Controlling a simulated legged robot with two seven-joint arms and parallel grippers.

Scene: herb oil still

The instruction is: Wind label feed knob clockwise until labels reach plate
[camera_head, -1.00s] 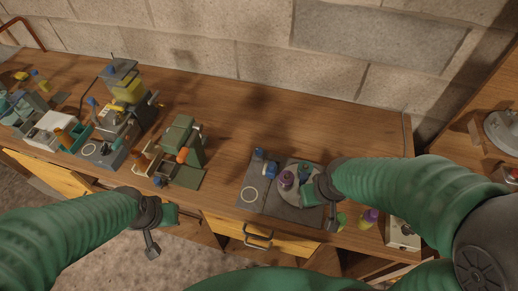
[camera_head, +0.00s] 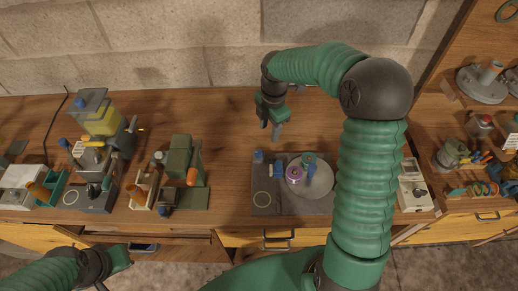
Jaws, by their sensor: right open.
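A green upright machine (camera_head: 181,158) stands on the bench left of centre, with an orange knob (camera_head: 192,177) low on its right side. No labels or plate can be made out on it, and I cannot tell if this is the label feed knob. My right gripper (camera_head: 276,128) is open and empty, pointing down above the back of the bench, right of the green machine and apart from it. My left gripper (camera_head: 118,260) is low at the bottom left, in front of the bench edge; its jaws are not clear.
A yellow-and-grey machine (camera_head: 101,119) stands at left. A white box (camera_head: 415,194) is at right. The back of the bench is mostly clear.

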